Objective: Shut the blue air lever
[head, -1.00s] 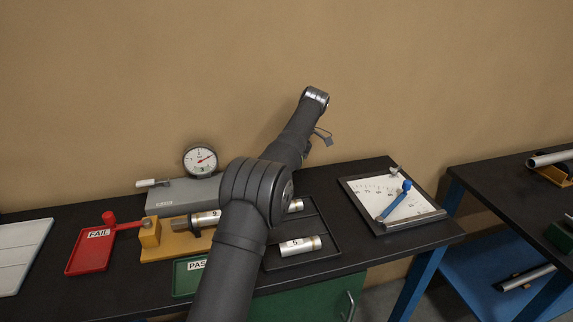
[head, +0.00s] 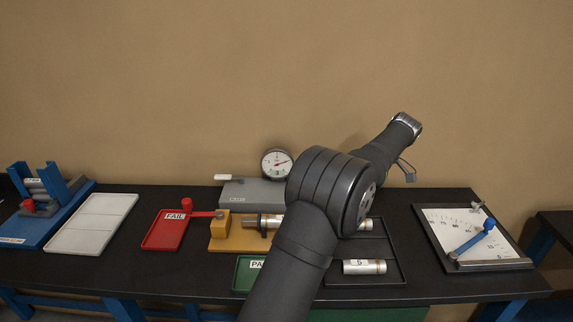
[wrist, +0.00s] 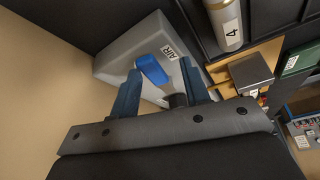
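The blue air lever (wrist: 152,70) shows in the wrist view on a grey box (wrist: 120,48) labelled AIR, with a dark pivot post (wrist: 178,100) at its near end. My gripper (wrist: 158,84) is open, its two dark blue fingers to the left and right of the lever in that view. There is a visible gap between the fingers and I cannot tell whether either touches the lever.
A tube marked 4 (wrist: 226,22) lies near the gripper in the wrist view. A yellow fixture (head: 222,228) holds a tube in front of the grey box. A red FAIL tray (head: 160,232) is left, and a chart board (head: 450,220) with a blue pointer is right.

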